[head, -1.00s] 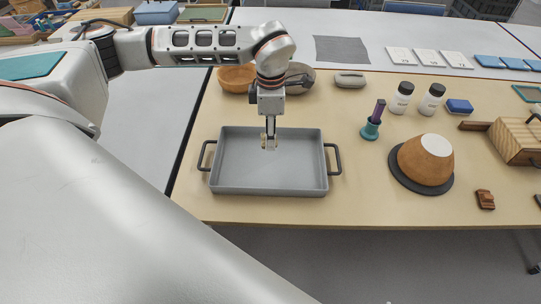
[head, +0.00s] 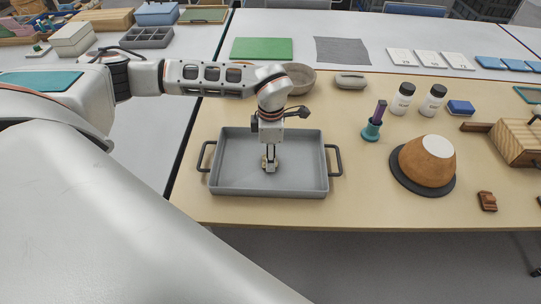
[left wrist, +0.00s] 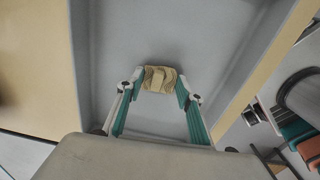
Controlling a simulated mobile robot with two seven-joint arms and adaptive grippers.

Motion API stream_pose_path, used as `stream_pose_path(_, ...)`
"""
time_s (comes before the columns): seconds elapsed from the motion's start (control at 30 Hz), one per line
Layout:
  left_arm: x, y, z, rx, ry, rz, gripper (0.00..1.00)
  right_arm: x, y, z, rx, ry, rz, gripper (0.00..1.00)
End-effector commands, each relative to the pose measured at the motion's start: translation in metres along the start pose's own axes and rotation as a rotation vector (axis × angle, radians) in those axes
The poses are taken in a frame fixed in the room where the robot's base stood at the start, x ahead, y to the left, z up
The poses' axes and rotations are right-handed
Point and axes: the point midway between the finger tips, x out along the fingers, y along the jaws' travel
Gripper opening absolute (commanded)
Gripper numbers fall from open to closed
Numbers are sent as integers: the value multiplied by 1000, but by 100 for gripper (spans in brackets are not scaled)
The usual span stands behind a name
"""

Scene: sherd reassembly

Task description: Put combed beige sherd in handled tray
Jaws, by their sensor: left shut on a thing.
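The handled tray (head: 230,178) is grey with a dark handle at each end and sits near the table's front edge. My left gripper (head: 269,168) points down inside its rim, near the middle. It is shut on the combed beige sherd (left wrist: 159,78), a small grooved piece held between the fingertips (left wrist: 160,86) in the left wrist view. The sherd is low over the tray floor; I cannot tell whether it touches it. In the head view the sherd is tiny and mostly hidden by the fingers. My right gripper is not in view.
Right of the tray, a brown bowl-shaped vessel (head: 427,163) rests upside down on a dark disc. A teal stand with a purple tool (head: 375,122) and two white bottles (head: 403,98) stand behind it. A greyish bowl (head: 301,80) is behind my arm.

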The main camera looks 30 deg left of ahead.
Motion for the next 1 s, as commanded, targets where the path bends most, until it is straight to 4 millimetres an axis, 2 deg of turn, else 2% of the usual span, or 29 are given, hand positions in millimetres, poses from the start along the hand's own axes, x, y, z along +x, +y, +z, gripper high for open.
stream_pose_path(0.1,3,0,0,0,1,0,15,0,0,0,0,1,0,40)
stream_pose_path(0.13,4,0,0,0,1,0,39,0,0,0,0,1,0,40)
stream_pose_path(0.2,3,0,0,0,0,0,53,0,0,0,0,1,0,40)
stream_pose_path(0.53,2,0,0,0,0,0,53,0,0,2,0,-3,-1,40)
stream_pose_path(0.63,-4,1,0,0,-1,2,53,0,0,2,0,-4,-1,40)
stream_pose_path(0.77,-23,1,1,0,-3,4,53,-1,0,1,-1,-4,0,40)
stream_pose_path(1.0,-73,2,1,0,-3,5,53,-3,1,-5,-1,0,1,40)
